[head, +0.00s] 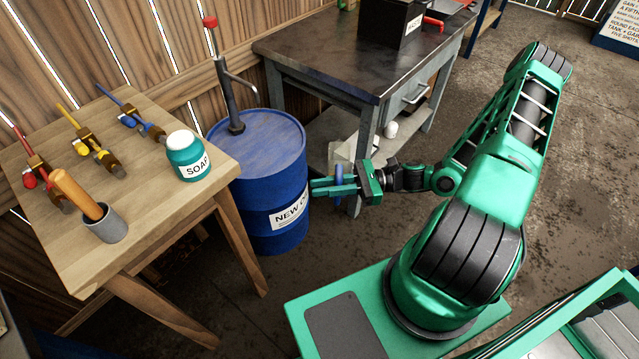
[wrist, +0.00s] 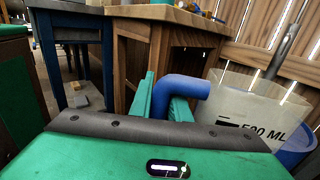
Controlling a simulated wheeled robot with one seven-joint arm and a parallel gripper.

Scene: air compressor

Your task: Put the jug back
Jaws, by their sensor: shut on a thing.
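The jug is a translucent pale container with a blue handle. In the wrist view the jug (wrist: 250,100) stands out right of my fingers, marked "500 ML", its rim roughly level. My gripper (wrist: 165,102) is shut on its blue handle (wrist: 188,86). In the head view my gripper (head: 322,187) reaches left, beside the blue barrel, with the handle between its fingers. The jug's body (head: 342,157) shows only partly there, just beyond the fingers. I see no support directly under it.
The blue barrel (head: 262,195) with a hand pump (head: 230,95) stands just left of my gripper. A wooden table (head: 130,190) holds a soap jar (head: 187,160), a grey cup (head: 104,225) and several tools. A metal workbench (head: 330,50) stands behind. Open floor lies right.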

